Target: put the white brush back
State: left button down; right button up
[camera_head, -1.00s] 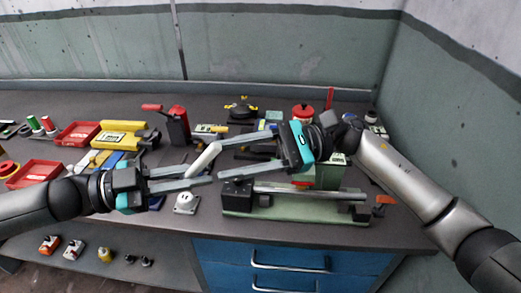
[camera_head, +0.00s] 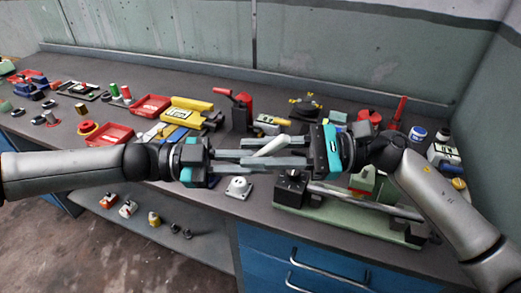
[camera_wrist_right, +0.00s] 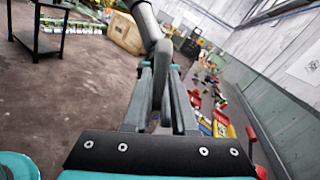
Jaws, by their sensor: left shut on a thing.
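The white brush (camera_head: 271,146) is a pale rod, held tilted above the bench between my two grippers in the head view. My left gripper (camera_head: 246,160) is shut on it from the left. My right gripper (camera_head: 243,151) reaches in from the right, its fingers parted on either side of the brush. In the right wrist view a grey, shaded length, apparently the brush (camera_wrist_right: 160,88), stands between the right fingers (camera_wrist_right: 163,92). Whether those fingers touch it cannot be told. The brush's far ends are partly hidden by the fingers.
A green-based machine (camera_head: 350,212) with a metal rod stands below my right gripper. A white round fitting (camera_head: 238,187) sits near the front edge. Red trays (camera_head: 108,134), a yellow tool (camera_head: 186,112) and a red-handled device (camera_head: 242,108) crowd the bench. Blue drawers (camera_head: 315,262) are below.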

grip_shut()
pick_arm(q)
jog(key=c, duration=0.8)
grip_release()
jog(key=shift+a, duration=0.1)
